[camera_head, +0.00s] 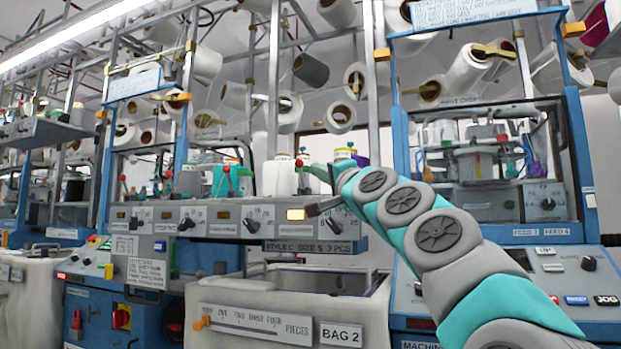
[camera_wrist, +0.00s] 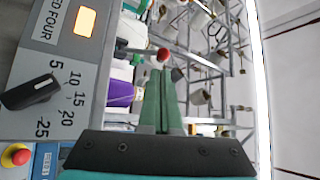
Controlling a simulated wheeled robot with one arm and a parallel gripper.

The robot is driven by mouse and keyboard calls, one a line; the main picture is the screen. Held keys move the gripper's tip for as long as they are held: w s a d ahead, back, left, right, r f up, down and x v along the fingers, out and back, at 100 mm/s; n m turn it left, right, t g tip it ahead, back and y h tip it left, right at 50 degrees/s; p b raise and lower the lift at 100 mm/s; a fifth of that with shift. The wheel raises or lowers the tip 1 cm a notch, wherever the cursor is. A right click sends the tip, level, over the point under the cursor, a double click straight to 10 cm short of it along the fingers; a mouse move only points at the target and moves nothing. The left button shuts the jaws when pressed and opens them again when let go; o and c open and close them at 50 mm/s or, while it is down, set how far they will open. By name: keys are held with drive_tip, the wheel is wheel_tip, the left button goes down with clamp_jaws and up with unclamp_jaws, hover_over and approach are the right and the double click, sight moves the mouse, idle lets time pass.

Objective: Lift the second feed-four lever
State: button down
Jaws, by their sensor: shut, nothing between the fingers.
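The feed-four lever is a thin metal rod with a red ball knob (camera_wrist: 163,55), beside the panel marked FEED FOUR (camera_wrist: 60,22) in the wrist view. In the head view its red knob (camera_head: 299,163) stands above the right end of the middle machine's control panel. My gripper (camera_wrist: 163,72) has green fingers pressed together, empty. Their tips are right by the knob; I cannot tell whether they touch it. In the head view the green fingers (camera_head: 312,170) reach left toward the knob, beside it. A lit lamp (camera_wrist: 85,22) glows on the panel.
A dark dial (camera_wrist: 32,92) with numbers sits on the panel under the lamp. Other red-knobbed levers (camera_head: 227,169) stand to the left along the row. A right-hand machine with a blue frame (camera_head: 581,150) is close to my arm. Yarn cones (camera_head: 311,70) hang above.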

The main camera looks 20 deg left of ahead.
drive_tip(key=b+v, duration=0.2)
drive_tip(key=v, duration=0.7)
drive_tip(key=shift+f, duration=0.2)
